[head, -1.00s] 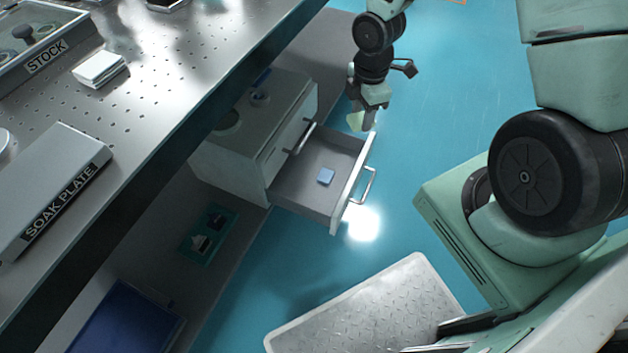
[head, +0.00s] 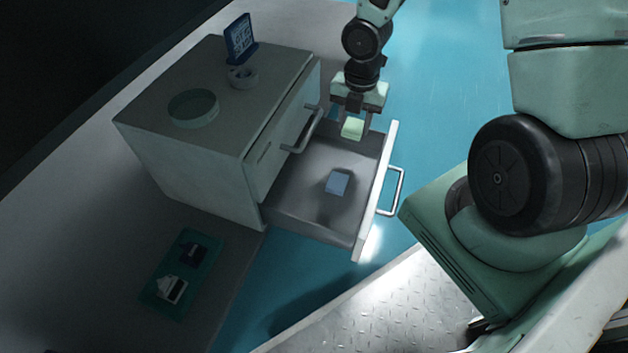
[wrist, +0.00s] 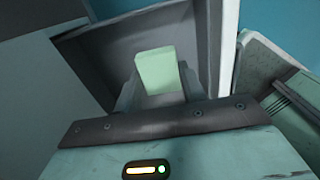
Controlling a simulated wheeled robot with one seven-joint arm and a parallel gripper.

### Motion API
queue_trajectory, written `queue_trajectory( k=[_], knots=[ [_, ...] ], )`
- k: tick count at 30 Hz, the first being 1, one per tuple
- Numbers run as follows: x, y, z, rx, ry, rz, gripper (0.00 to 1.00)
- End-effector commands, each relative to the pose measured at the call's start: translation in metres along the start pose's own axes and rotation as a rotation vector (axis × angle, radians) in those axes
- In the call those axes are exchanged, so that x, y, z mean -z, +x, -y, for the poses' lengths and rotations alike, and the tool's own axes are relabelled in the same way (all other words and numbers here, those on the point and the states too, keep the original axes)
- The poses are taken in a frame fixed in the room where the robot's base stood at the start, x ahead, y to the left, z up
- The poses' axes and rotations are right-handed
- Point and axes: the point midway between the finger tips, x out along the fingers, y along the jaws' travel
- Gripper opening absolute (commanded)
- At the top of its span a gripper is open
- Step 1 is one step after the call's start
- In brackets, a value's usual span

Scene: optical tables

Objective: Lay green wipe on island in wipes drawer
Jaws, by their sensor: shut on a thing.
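The green wipe (head: 352,128) is a small pale-green block held between the fingers of my gripper (head: 350,124). My gripper is shut on it, above the far end of the open drawer (head: 300,205). The wipe also shows in the wrist view (wrist: 158,71), between the fingertips and over the grey drawer interior (wrist: 105,55). A blue wipe (head: 337,182) lies on the drawer floor, nearer the middle and apart from the green one. The blue wipe is not visible in the wrist view.
The drawer front with its handle (head: 398,190) faces right. The white cabinet (head: 185,165) bears a round dish (head: 193,108), a ring-shaped item (head: 242,76) and a blue stand (head: 240,38). A teal tray (head: 182,270) with small items lies at lower left.

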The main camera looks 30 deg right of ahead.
Motion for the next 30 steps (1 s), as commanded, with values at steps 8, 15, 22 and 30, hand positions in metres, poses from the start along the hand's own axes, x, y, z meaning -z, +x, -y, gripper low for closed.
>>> queue_trajectory(
  k=[8,15,22,30],
  knots=[
    [0.000,0.025,0.000,0.000,-0.024,0.000,0.16],
    [0.000,0.066,0.000,0.000,-0.022,0.001,0.16],
    [0.000,0.082,0.001,0.000,-0.022,0.001,0.16],
    [0.000,0.109,0.000,-0.001,-0.021,0.002,0.16]
  ],
)
